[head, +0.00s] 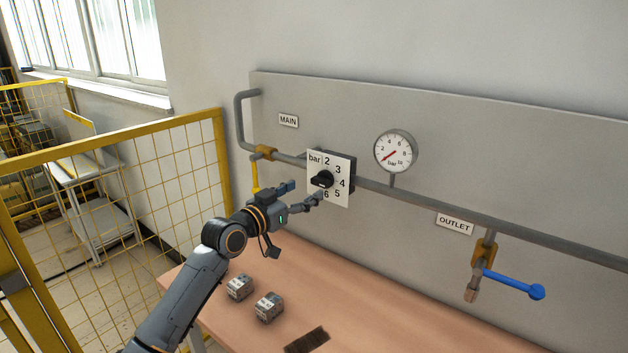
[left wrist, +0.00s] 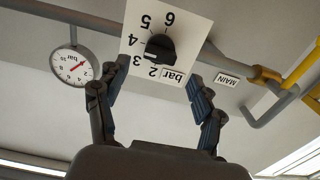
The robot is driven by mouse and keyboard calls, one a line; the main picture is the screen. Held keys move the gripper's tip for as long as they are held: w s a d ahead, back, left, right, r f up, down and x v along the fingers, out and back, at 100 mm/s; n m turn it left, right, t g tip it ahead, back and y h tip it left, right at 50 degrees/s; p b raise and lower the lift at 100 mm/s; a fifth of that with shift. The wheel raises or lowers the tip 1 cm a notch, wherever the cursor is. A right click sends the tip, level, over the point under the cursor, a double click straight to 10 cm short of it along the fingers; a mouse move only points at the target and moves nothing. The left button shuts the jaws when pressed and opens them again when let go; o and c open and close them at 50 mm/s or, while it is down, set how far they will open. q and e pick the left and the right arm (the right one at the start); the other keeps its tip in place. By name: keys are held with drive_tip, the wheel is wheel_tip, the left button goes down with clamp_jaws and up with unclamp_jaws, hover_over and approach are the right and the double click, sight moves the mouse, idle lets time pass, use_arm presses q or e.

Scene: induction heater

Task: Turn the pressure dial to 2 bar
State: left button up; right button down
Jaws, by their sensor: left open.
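The pressure dial is a black knob (head: 321,180) on a white square plate (head: 343,167) marked bar and 2 to 6. The knob (left wrist: 160,47) and plate show upside down in the left wrist view. I cannot tell for sure which number the knob points to. My left gripper (head: 304,193) is open and empty, just in front of the plate's lower left. In the left wrist view its fingers (left wrist: 157,84) are spread apart, with the knob beyond the gap between them. The round gauge (head: 394,151) has its red needle near the low end. My right gripper is not in view.
A pipe runs along the grey panel (head: 500,130). A yellow valve handle (head: 255,176) hangs near the MAIN label; a blue-handled valve (head: 512,283) sits below OUTLET. Two small boxes (head: 268,307) lie on the table (head: 360,305). A yellow mesh fence (head: 130,180) stands at left.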

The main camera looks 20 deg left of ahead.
sight(317, 183)
use_arm(q)
drive_tip(key=x, duration=0.5)
drive_tip(key=shift+p, duration=0.35)
drive_tip(key=c, duration=1.2)
